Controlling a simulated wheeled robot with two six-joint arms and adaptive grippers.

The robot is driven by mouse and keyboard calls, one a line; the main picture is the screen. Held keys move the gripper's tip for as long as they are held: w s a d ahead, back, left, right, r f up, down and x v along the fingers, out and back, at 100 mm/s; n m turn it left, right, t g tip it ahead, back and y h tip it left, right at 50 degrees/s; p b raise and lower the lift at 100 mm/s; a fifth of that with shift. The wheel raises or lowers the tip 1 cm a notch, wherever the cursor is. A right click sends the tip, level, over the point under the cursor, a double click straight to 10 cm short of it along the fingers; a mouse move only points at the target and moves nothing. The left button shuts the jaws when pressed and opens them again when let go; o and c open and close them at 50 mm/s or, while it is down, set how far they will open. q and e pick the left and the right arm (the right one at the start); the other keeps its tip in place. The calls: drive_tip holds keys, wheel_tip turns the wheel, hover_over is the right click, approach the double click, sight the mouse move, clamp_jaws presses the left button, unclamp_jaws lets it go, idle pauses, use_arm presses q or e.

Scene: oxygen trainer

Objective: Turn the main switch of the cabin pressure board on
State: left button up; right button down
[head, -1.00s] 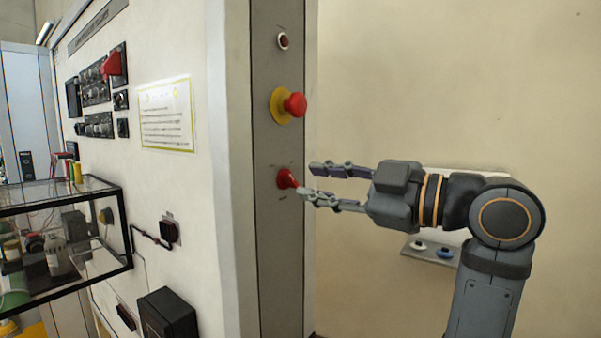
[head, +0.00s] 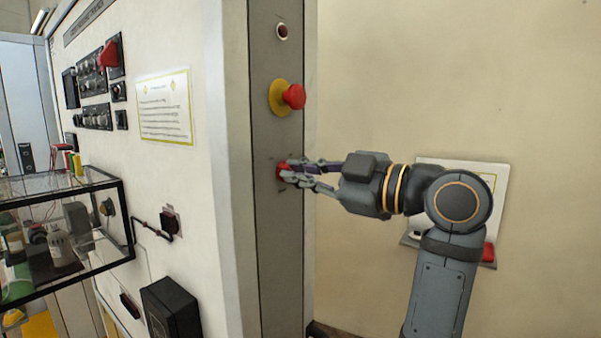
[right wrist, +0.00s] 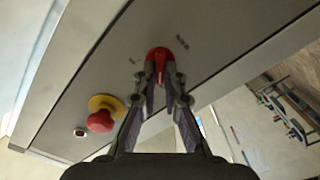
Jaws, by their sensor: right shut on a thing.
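The red main switch (head: 281,172) sits low on the grey vertical strip of the cabin pressure board (head: 262,222). My right gripper (head: 289,172) is shut on this switch, its fingers reaching in from the right and partly covering it. In the right wrist view the red switch (right wrist: 158,58) shows at the fingertips (right wrist: 159,80), with a raised red grip between them. Small labels beside the switch are too small to read. My left gripper is in neither view.
A red mushroom button on a yellow base (head: 291,97) is just above the switch on the same strip, with a small round red indicator (head: 283,32) higher up. A glass case (head: 60,225) stands at left.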

drive_tip(key=shift+m, duration=0.3)
drive_tip(key=m+p, duration=0.1)
drive_tip(key=m, duration=0.4)
drive_tip(key=m+p, duration=0.1)
drive_tip(key=m, duration=0.5)
drive_tip(key=m+p, duration=0.1)
drive_tip(key=m, duration=0.5)
drive_tip(key=shift+w+d+r+p, duration=0.1)
drive_tip(key=shift+w+d+p, duration=0.2)
drive_tip(key=shift+p, duration=0.1)
drive_tip(key=shift+m, duration=0.3)
drive_tip(key=c, duration=1.4)
unclamp_jaws()
drive_tip(key=shift+c, duration=0.2)
